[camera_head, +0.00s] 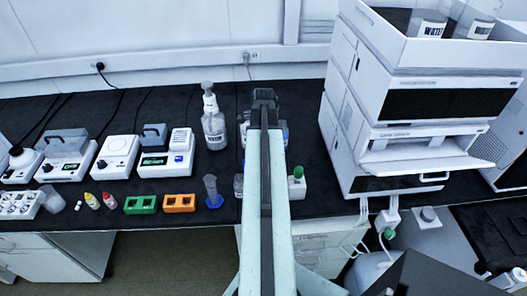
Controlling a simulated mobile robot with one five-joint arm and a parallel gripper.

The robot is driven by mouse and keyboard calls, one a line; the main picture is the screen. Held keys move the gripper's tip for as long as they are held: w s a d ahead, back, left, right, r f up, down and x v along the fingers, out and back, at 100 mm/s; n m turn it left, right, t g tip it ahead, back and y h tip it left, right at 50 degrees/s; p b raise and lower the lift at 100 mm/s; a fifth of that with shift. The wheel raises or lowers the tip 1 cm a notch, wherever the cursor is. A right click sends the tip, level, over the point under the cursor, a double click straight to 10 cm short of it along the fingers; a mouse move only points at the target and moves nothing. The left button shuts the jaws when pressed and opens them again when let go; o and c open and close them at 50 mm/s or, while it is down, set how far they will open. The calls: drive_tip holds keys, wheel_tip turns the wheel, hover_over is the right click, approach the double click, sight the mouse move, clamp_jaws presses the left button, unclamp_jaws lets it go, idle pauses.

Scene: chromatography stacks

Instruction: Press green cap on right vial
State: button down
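A small round green cap (298,171) shows just right of my arm, on or above a small white block (298,189) near the front of the dark bench. A vial under the cap cannot be made out clearly, and I cannot tell how firmly the cap sits. My arm runs up the middle of the picture, and its dark end with my gripper (264,97) is beyond and left of the cap, apart from it. The fingertips are not clear, so I cannot tell whether they are open or hold anything. My arm may hide part of the block's left side.
A white instrument stack (352,150) stands close on the right, with an open tray. A wash bottle (213,118), a blue cylinder (212,192), an orange rack (179,203) and a green rack (141,204) are to the left. Bottles behind my arm are partly hidden.

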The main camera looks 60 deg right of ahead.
drive_tip(key=shift+f, duration=0.1)
idle(0.7)
drive_tip(key=c, duration=0.6)
unclamp_jaws()
drive_tip(key=shift+c, duration=0.2)
wheel_tip(320, 180, up, 7)
drive_tip(key=p, duration=0.7)
clamp_jaws()
idle(0.8)
drive_tip(key=shift+f, duration=0.15)
idle(0.4)
drive_tip(key=shift+f+b, duration=2.65)
drive_tip(key=shift+b, duration=0.2)
